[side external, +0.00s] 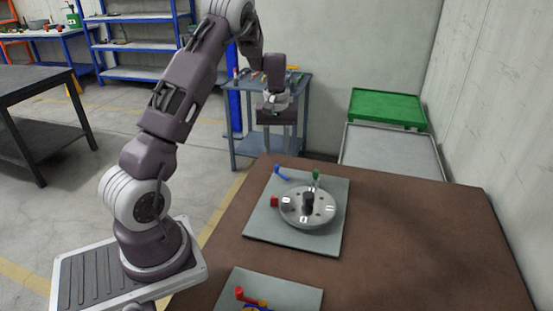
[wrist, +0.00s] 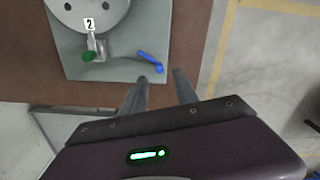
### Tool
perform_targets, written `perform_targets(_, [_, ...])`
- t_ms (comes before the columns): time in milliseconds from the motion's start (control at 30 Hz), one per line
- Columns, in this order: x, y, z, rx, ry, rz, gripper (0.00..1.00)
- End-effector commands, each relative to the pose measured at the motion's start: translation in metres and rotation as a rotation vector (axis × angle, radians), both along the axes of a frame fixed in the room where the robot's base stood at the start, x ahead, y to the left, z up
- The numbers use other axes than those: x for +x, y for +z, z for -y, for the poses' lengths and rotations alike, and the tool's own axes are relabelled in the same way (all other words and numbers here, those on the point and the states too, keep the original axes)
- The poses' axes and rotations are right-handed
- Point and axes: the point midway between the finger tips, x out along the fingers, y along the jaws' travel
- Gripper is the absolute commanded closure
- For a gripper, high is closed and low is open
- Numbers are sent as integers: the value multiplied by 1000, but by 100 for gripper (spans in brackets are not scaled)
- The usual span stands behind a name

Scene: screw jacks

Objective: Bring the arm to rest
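My gripper (side external: 276,148) hangs in the air beyond the far left edge of the brown table, fingers pointing down. In the wrist view its two fingers (wrist: 160,88) stand apart with nothing between them. A screw jack with a round metal plate (side external: 325,210) sits on a grey board (side external: 262,222) and has a dark centre post, a green handle (side external: 316,175) and a red knob (side external: 275,202). A blue crank (side external: 281,173) lies at the board's far left corner, apart from the gripper. The wrist view shows the blue crank (wrist: 150,61), the green handle (wrist: 88,56) and a label "2".
A second grey board (side external: 290,287) with a red crank (side external: 247,296) is cut off at the front. The brown table (side external: 420,235) is bare on the right. A blue trolley (side external: 248,150) with tools stands behind my gripper. A green tray (side external: 385,107) stands at the back.

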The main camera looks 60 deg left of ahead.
Motion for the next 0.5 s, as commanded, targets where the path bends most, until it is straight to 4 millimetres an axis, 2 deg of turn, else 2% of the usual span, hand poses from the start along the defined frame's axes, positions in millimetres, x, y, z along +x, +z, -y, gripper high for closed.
perform_targets(100, [0, 12, 0, 0, -1, 0, 64])
perform_targets(400, [0, 15, 2, -1, -5, 2, 64])
perform_targets(467, [1, 28, 13, -2, -28, 20, 64])
perform_targets(500, [2, 44, 27, -4, -60, 43, 64])
